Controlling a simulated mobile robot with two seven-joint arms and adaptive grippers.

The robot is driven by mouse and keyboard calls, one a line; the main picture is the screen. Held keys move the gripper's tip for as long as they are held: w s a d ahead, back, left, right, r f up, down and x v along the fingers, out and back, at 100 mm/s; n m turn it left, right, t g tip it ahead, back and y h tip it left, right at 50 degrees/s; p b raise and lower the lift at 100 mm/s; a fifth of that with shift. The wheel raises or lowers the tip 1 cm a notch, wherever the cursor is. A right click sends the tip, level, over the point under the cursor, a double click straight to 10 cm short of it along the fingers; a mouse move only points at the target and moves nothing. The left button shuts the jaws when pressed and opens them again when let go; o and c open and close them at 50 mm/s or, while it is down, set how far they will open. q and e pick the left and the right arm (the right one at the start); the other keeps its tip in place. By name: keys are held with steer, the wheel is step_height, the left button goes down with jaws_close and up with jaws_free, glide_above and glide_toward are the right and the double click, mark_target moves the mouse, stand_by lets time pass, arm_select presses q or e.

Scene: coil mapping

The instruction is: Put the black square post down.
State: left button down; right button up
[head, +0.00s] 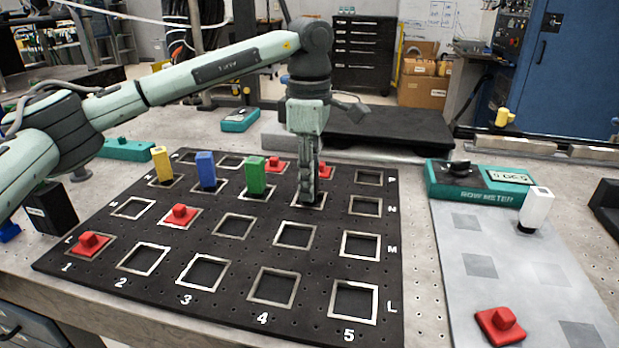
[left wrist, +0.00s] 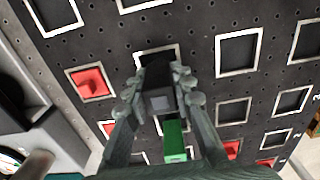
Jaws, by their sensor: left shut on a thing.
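My left gripper (head: 309,198) points straight down over the fourth column of the black socket board (head: 320,262), in row N. In the left wrist view, my left gripper (left wrist: 160,92) is shut on the black square post (left wrist: 162,101), with a finger on each side. The post is at a white-outlined square socket (left wrist: 157,50); I cannot tell how deep it sits. In the head view the fingers largely hide the post. My right gripper is not in view.
Yellow (head: 161,163), blue (head: 206,169) and green (head: 255,175) posts stand left of my gripper. Red knobbed pieces (head: 180,215) fill several sockets. A white post (head: 537,206) and teal meter (head: 478,182) are at right. The front sockets are mostly empty.

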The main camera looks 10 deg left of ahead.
arm_select(q)
steer(key=c, duration=1.3)
jaws_free()
step_height(320, 180, up, 12)
steer(key=shift+r, duration=0.1)
